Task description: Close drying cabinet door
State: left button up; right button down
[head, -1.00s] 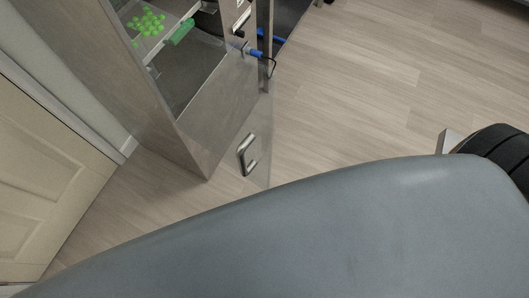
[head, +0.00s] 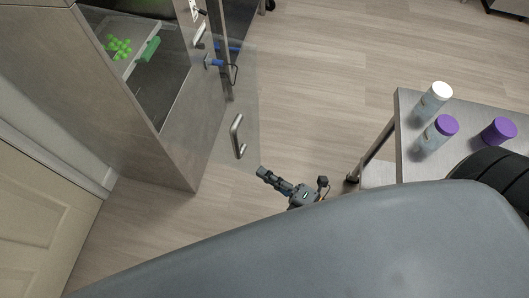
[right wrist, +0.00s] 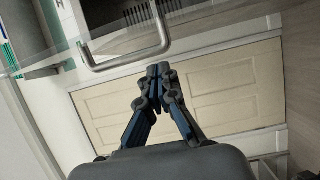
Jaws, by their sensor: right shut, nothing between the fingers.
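The drying cabinet (head: 150,140) is a tall metal cabinet at the left of the head view. Its clear door (head: 248,125) shows beside the front edge and seems to stand ajar; its exact angle is hard to tell. The bent metal door handle (head: 238,136) is on this panel, and it also crosses the top of the right wrist view (right wrist: 125,60). My right gripper (head: 262,172) is shut and empty, just below and right of the handle, apart from it in the head view. In the right wrist view its fingertips (right wrist: 158,71) meet below the handle bar. My left gripper is not in view.
Inside the cabinet is a tray with green gummies (head: 119,48) and a green piece (head: 149,48). A metal table (head: 403,115) at the right holds a white-capped bottle (head: 433,100) and purple-capped containers (head: 437,135). A beige panelled door (head: 40,230) is at lower left. Open floor lies between cabinet and table.

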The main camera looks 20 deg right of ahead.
aim_at(241, 155)
jog(key=w, duration=0.1)
jog(key=w+a+p, duration=0.1)
jog(key=w, duration=0.1)
jog(key=shift+r, duration=0.15)
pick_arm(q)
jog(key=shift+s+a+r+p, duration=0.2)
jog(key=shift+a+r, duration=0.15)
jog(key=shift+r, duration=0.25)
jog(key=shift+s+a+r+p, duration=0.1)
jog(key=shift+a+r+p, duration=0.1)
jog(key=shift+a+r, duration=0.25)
pick_arm(e)
jog(key=shift+w+d, duration=1.1)
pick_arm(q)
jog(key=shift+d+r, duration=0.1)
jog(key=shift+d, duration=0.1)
pick_arm(e)
jog(key=shift+f, duration=0.2)
